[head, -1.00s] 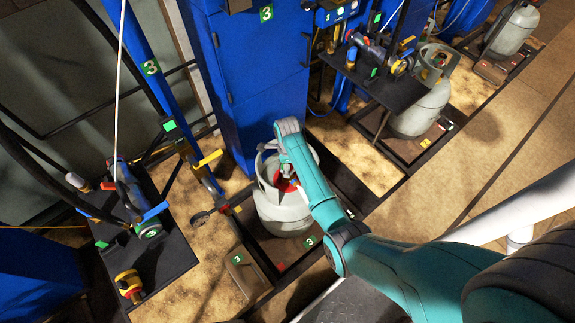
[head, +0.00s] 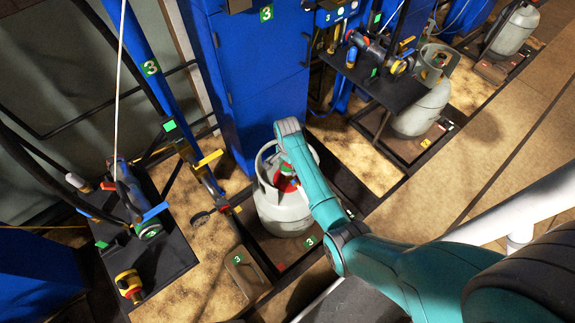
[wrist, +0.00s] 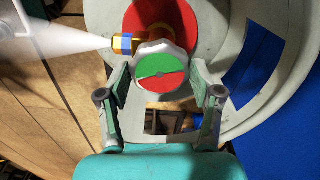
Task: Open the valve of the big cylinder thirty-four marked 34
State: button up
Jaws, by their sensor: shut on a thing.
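A grey gas cylinder (head: 284,215) with a collar stands upright on a dark scale platform in the head view. I cannot read a 34 on it. In the wrist view its valve has a round knob (wrist: 162,80) with a silver rim and a face split into green above and red below. My gripper (wrist: 161,70) is shut on this knob, one finger on each side. A brass outlet (wrist: 128,43) with a blue band points left, and a white plume (wrist: 55,38) spreads from it. In the head view my arm hides part of the valve.
A blue cabinet (head: 262,90) marked 3 stands just behind the cylinder. A black shelf with tools (head: 160,255) is at left. Another grey cylinder (head: 420,110) stands at upper right beside a black shelf (head: 385,85). Bare floor (head: 500,160) lies at right.

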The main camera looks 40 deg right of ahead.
aim_at(287, 167)
jog(key=n, duration=0.6)
jog(key=shift+n, duration=0.3)
jog(key=n, duration=0.6)
jog(key=shift+n, duration=0.3)
jog(key=o, duration=1.1)
jog(key=shift+o, duration=0.2)
notch_tip(287, 167, up, 12)
